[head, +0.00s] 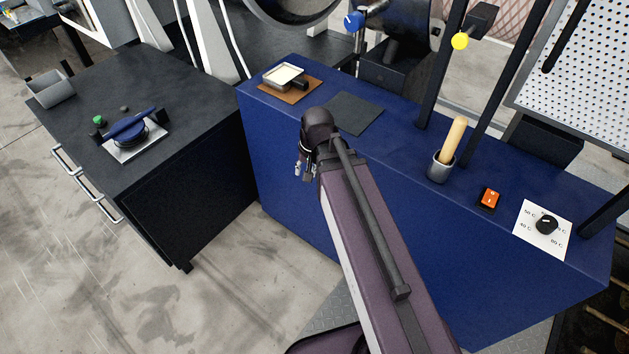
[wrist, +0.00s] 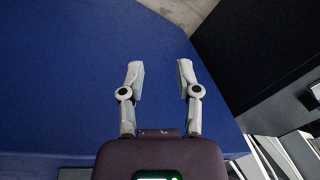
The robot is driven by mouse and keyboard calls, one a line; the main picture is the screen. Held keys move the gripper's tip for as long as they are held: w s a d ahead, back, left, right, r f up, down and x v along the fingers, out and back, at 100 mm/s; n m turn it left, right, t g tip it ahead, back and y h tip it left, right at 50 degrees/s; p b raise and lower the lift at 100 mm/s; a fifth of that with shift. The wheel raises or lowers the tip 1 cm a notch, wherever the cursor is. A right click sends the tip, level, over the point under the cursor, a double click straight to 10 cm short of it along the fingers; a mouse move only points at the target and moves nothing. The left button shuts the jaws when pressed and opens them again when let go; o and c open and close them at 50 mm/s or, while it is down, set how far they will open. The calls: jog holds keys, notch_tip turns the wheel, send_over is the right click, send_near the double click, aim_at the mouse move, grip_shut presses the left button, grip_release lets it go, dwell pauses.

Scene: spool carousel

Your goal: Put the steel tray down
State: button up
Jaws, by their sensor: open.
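A small rectangular tray (head: 278,86) with a metal rim, pale contents and a black handle rests on a brown mat (head: 304,92) at the back left of the blue bench. It looks like the steel tray. My gripper (head: 303,173) hangs in front of the bench's left part, apart from the tray and nearer to me. In the wrist view my gripper (wrist: 160,72) is open, with nothing between its fingers. The tray is not in the wrist view.
A black cabinet (head: 190,115) stands at left. Dark posts rise behind the cup.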

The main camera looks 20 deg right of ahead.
jog(key=s+n, duration=0.1)
jog(key=s, duration=0.1)
jog(key=s+d+n+g+h, duration=0.1)
jog(key=s+n, duration=0.1)
jog(key=shift+s+d+f+n+h, duration=0.1)
jog(key=shift+s+f+n+h, duration=0.1)
jog(key=shift+n+h, duration=0.1)
jog(key=shift+r, duration=0.15)
notch_tip(320, 180, up, 8)
jog(key=p, duration=0.8)
dwell(0.8)
